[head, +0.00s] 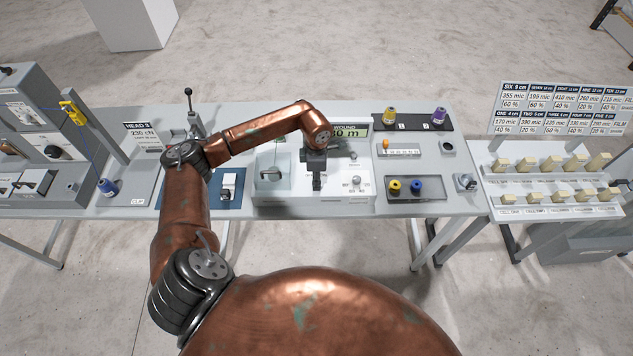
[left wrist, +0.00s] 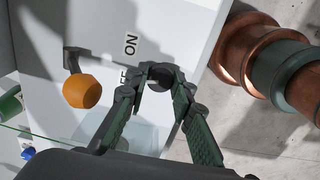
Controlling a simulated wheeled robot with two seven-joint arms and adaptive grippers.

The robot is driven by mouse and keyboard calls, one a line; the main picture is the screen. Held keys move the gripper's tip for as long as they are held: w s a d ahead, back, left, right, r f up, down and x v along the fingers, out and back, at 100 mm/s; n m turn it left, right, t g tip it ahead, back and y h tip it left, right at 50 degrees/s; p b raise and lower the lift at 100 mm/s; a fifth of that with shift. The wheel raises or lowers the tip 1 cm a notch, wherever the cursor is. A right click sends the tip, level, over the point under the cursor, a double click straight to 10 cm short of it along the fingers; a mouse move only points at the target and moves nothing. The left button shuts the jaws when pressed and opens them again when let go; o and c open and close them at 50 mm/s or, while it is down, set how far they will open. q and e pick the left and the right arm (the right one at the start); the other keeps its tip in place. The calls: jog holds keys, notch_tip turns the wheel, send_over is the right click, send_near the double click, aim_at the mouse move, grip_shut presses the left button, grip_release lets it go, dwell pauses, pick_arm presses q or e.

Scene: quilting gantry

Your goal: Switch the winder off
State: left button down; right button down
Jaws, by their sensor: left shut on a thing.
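The winder is a white box (head: 275,194) with a display (head: 357,131) reading "WOUND" and a number ending in "0 m", partly covered by my arm. My left gripper (head: 316,182) is over the middle of the winder's panel. In the left wrist view my left gripper (left wrist: 160,72) is shut on a dark rounded knob (left wrist: 159,85), mostly hidden between the fingers. The "ON" label (left wrist: 130,44) is beside the fingertips; a second label (left wrist: 125,76) is partly covered by a finger. The knob's exact setting cannot be told. My right gripper is not in view.
An orange ball knob (left wrist: 82,91) on a dark lever stands near the left gripper. A clear plate (head: 271,167) is left of it on the winder. A tall lever (head: 189,105) stands at left.

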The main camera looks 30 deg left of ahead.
pick_arm(q)
jog(key=shift+n+b, duration=0.4)
jog(key=shift+n, duration=1)
jog(key=c, duration=1.7)
grip_release()
jog(key=shift+o, duration=0.2)
jog(key=shift+r, duration=0.25)
notch_tip(320, 180, up, 12)
jog(key=shift+f, duration=0.25)
